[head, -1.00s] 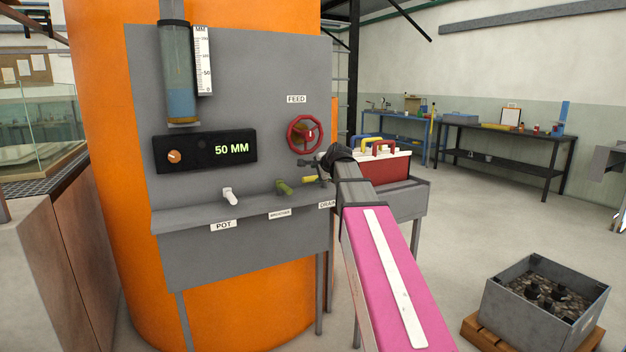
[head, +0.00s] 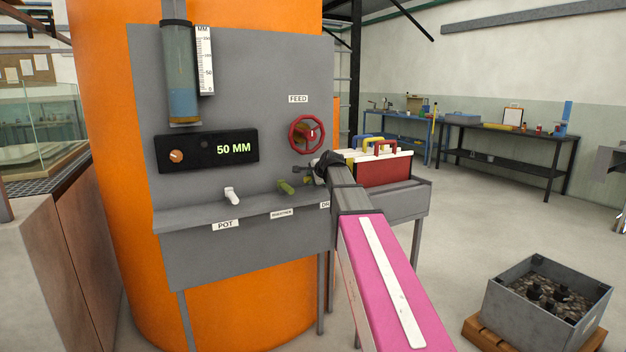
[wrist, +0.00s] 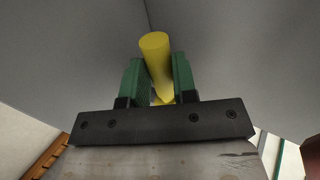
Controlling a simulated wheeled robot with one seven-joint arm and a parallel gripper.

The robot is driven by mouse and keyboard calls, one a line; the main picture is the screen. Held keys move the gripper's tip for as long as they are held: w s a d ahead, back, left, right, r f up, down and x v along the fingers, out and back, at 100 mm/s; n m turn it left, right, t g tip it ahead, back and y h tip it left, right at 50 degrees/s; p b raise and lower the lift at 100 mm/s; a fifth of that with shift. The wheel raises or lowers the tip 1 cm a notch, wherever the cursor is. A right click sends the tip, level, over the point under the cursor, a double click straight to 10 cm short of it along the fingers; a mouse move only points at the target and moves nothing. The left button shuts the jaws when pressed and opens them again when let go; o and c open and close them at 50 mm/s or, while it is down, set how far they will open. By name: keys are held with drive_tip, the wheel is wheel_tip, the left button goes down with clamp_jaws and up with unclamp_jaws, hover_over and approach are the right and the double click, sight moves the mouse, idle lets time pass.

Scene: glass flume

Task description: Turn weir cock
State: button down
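The grey panel (head: 240,60) on the orange tank carries a row of cocks. A white cock (head: 232,195) sits above the POT label. An olive-green cock (head: 286,187) sits above a middle label too small to read surely. At the right end my gripper (head: 316,172) covers the cock by the partly hidden DRAIN label. In the wrist view a yellow handle (wrist: 155,48) stands between the green fingers of my gripper (wrist: 160,80), which appear closed against both its sides. I see no label reading WEIR.
A red FEED handwheel (head: 306,134) is just above my gripper. A display (head: 207,151) reads 50 MM below a water tube (head: 183,75). A red toolbox (head: 385,168) stands close to the right. A grey crate (head: 548,305) is on the floor; open floor lies behind it.

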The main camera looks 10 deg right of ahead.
drive_tip(key=shift+s+d+n+g+y, duration=0.45)
drive_tip(key=shift+n+y, duration=0.3)
drive_tip(key=shift+n, duration=0.2)
drive_tip(key=shift+s+d+n+g+y, duration=0.4)
drive_tip(key=shift+n+g+y, duration=0.1)
drive_tip(key=shift+n+y, duration=0.35)
drive_tip(key=shift+s+d+n+g+y, duration=0.45)
drive_tip(key=shift+n+y, duration=0.25)
drive_tip(key=shift+n, duration=0.3)
drive_tip(key=c, duration=0.9)
unclamp_jaws()
drive_tip(key=v, duration=1)
drive_tip(key=shift+s+d+r, duration=0.2)
drive_tip(key=shift+d, duration=0.05)
